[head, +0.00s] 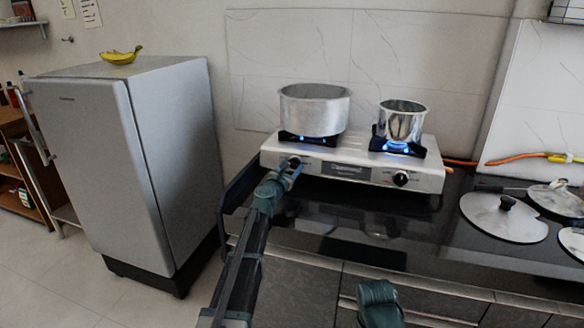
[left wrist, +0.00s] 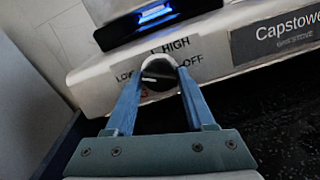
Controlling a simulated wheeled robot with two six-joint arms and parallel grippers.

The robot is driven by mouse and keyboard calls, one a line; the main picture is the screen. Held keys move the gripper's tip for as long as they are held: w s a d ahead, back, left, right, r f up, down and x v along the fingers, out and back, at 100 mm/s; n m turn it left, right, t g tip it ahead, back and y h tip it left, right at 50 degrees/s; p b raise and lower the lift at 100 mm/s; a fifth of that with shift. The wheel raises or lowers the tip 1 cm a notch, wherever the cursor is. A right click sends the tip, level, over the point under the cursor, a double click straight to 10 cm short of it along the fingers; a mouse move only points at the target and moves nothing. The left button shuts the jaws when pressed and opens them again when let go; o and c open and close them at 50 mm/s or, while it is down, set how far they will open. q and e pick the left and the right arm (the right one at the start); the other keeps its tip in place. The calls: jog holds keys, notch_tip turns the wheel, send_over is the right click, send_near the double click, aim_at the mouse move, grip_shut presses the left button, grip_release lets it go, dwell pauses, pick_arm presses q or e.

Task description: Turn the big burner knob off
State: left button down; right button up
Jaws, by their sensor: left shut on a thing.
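The big burner knob (left wrist: 159,73) is a dark round knob on the front of the white two-burner stove (head: 347,170), below the large pot. Labels LOW, HIGH and OFF stand around it in the left wrist view. My left gripper (head: 293,170) reaches the stove front, its blue fingers (left wrist: 158,92) closed on either side of the knob. The fingers hide part of the knob in the head view, and I cannot tell its exact setting. Blue flame shows at the big burner (left wrist: 155,14). A teal part of my right arm (head: 380,303) shows at the bottom; its fingers are not visible.
A large metal pot (head: 314,110) stands on the left burner. A small pot (head: 401,122) stands over blue flame on the right burner, above the other knob (head: 401,179). Lids (head: 503,220) lie on the dark counter at right. A grey fridge (head: 130,165) stands at left.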

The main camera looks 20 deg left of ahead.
pick_arm(q)
jog(key=m, duration=0.3)
jog(key=m+h+p, duration=0.1)
jog(key=m, duration=0.2)
jog(key=shift+a+r+g, duration=0.15)
jog(key=shift+g, duration=0.25)
jog(key=m+g+h+p, duration=0.1)
jog(key=m, duration=0.4)
jog(key=shift+r+p, duration=0.1)
jog(key=shift+p, duration=0.3)
jog(key=m+g+p, duration=0.1)
jog(key=m+p, duration=0.1)
jog(key=m, duration=0.3)
jog(key=shift+r+m, duration=0.1)
jog(key=shift+m, duration=0.3)
jog(key=m+g+p, duration=0.1)
jog(key=m+p, duration=0.1)
jog(key=m, duration=0.2)
jog(key=m+y+p, duration=0.1)
jog(key=m+p, duration=0.1)
jog(key=m, duration=0.3)
jog(key=shift+r+g, duration=0.1)
jog(key=shift+g, duration=0.2)
jog(key=m, duration=0.2)
jog(key=m+y, duration=0.1)
jog(key=m, duration=0.1)
jog(key=shift+d+m+p, duration=0.2)
jog(key=shift+m+p, duration=0.2)
jog(key=shift+y, duration=0.3)
